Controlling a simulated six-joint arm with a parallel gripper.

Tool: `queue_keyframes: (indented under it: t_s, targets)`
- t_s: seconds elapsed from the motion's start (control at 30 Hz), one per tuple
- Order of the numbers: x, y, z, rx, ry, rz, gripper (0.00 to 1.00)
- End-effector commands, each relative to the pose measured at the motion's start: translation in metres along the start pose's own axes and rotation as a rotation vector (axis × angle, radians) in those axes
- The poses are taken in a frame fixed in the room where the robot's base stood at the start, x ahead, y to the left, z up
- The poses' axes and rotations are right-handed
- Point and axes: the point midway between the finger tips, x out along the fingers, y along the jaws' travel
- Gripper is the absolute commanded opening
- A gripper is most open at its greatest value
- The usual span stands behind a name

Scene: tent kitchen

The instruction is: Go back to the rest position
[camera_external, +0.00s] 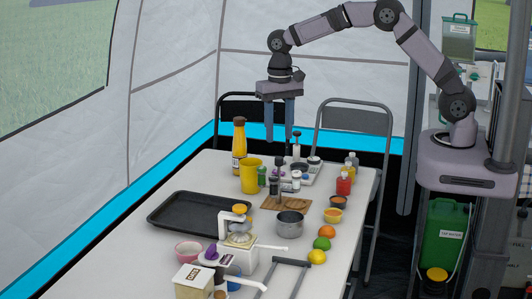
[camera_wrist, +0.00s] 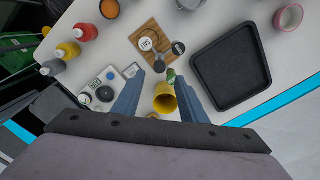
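My gripper (camera_external: 280,120) hangs above the far end of the white table (camera_external: 205,174), its two blue fingers pointing down. In the wrist view my gripper (camera_wrist: 160,98) shows its fingers spread apart, with nothing held between them. A yellow cup (camera_wrist: 165,97) shows in the gap between the fingers but stands well below on the table. The same yellow cup (camera_external: 251,176) is below and left of my gripper in the external view.
A tall orange bottle (camera_external: 239,146), a black tray (camera_external: 196,210), a metal pot (camera_external: 289,224), a wooden board (camera_external: 298,204), a kitchen scale (camera_wrist: 108,86) and several fruits crowd the table. Folding chairs (camera_external: 352,121) stand behind it. The air around my gripper is clear.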

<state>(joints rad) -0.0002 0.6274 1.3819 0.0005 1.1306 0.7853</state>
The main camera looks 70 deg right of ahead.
Motion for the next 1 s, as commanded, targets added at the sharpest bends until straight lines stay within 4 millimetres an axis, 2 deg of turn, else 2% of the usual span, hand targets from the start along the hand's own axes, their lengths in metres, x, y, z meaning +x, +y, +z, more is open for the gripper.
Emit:
queue_keyframes:
  t_s: [0.47, 0.73, 0.83, 1.0]
  targets:
    - [0.0, 0.0, 0.0, -0.017, 0.0, 0.0, 0.39]
    - [0.0, -0.012, -0.012, -0.248, 0.053, -0.041, 0.39]
    - [0.021, -0.005, -0.005, -0.386, 0.049, -0.033, 0.39]
    - [0.067, 0.03, 0.029, -0.562, -0.021, 0.012, 0.39]
